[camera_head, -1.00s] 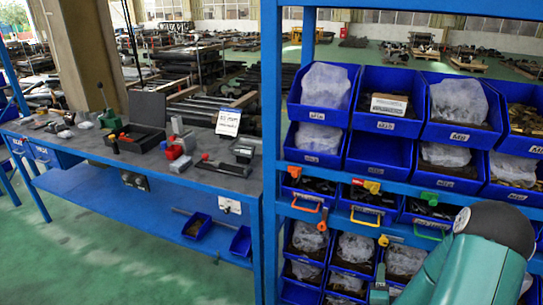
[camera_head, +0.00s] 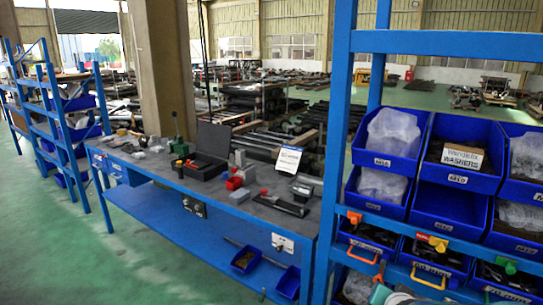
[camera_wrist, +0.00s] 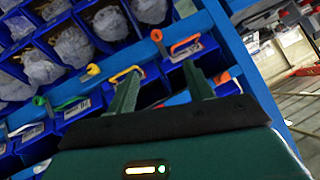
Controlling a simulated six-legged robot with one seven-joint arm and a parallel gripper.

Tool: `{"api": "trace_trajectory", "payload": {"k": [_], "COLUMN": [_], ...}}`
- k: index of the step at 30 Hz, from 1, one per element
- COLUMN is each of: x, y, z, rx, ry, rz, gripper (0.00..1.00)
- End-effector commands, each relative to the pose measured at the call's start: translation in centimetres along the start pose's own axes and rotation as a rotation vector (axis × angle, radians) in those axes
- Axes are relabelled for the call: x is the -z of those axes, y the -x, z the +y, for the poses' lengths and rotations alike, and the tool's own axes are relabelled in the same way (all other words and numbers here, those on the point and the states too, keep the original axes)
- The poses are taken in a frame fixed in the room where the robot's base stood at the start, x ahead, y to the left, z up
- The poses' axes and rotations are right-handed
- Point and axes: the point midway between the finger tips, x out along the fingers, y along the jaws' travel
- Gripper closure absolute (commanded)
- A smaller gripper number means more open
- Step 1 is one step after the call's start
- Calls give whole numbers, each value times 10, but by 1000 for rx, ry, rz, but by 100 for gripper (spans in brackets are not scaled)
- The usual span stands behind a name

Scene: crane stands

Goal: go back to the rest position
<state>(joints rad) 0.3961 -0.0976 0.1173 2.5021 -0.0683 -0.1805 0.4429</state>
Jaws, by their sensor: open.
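My gripper (camera_wrist: 160,85) shows in the wrist view with its two green fingers apart and nothing between them. It faces the blue rack (camera_wrist: 215,45), whose bins and coloured handles lie beyond the fingers. The wrist view is tilted. In the head view only a small part of my arm shows at the bottom edge, and the gripper itself cannot be made out there.
The blue bin rack (camera_head: 335,130) fills the right side, with bins of bagged parts and a "WASHERS" box (camera_head: 462,156). A blue workbench (camera_head: 170,183) with tools stands left of it. Another blue shelf (camera_head: 62,120) stands far left. Green floor (camera_head: 60,250) is open in front.

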Motion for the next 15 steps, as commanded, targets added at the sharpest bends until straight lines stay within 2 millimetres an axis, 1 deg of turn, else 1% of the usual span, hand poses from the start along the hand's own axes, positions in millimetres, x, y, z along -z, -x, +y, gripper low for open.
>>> {"api": "trace_trajectory", "payload": {"k": [1, 5, 6, 8, 10, 12, 15], "x": [1, -7, -10, -16, -24, -33, -47], "y": [18, 60, 74, 96, 123, 150, 185], "z": [-12, -32, -37, -44, -50, -54, -57], "rx": [3, 1, 3, 9, 20, 36, 63], "ry": [50, 172, 209, 264, 330, 392, 475], "rz": [-24, -116, -145, -187, -239, -291, -359], "gripper": [48, 48, 48, 48, 48, 48, 48]}}
